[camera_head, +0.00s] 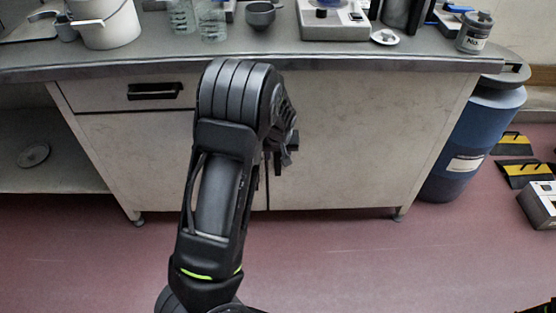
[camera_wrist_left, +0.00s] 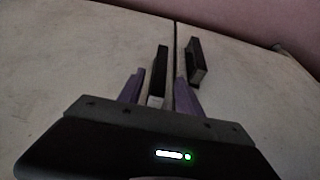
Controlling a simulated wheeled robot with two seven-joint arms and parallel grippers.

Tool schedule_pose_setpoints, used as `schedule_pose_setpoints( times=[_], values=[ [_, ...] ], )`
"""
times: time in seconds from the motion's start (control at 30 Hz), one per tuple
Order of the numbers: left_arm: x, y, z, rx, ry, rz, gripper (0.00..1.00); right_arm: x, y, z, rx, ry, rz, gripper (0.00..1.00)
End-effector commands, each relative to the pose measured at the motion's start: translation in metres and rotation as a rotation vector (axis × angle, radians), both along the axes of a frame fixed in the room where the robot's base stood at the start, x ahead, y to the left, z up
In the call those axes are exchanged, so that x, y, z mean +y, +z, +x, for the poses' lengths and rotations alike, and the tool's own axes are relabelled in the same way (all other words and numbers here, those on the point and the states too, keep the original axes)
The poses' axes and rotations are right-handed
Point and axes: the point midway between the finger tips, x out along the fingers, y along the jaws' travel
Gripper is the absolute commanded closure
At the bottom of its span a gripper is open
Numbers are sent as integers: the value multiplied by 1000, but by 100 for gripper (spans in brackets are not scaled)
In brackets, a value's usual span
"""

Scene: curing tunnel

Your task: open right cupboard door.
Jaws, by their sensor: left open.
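The right cupboard door (camera_head: 355,140) is a pale, stained panel under the bench top, and it looks shut. In the head view my left arm covers its left edge and both door handles. My left gripper (camera_head: 283,150) is partly hidden behind my own arm, in front of the door near the middle seam. In the left wrist view, where the floor is at the top, my open left gripper (camera_wrist_left: 158,92) has its fingers on either side of a black bar handle (camera_wrist_left: 160,65), which appears to be the right door's. Contact with the handle cannot be told. My right gripper is not in view.
A second black handle (camera_wrist_left: 195,60) stands close by, across the door seam. A drawer with a black pull (camera_head: 154,91) is at the upper left. The bench top (camera_head: 350,66) overhangs the doors. A blue drum (camera_head: 470,140) stands right of the cupboard. The red floor (camera_head: 330,255) in front is clear.

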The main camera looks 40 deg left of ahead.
Motion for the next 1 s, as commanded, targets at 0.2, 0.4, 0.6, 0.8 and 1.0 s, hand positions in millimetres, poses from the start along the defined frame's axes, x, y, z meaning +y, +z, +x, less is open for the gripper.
schedule_pose_setpoints(
  times=[0.2,0.4,0.6,0.8,1.0],
  values=[
    [7,-31,10,0,0,0,58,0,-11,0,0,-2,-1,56],
    [9,-37,13,-2,-1,-1,58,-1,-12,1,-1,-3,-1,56],
    [9,-37,13,-2,-1,-1,59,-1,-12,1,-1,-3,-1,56],
    [9,-37,13,-2,-1,-1,75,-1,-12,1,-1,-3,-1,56],
    [9,-37,13,-1,0,0,92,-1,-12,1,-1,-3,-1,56]
  ],
)
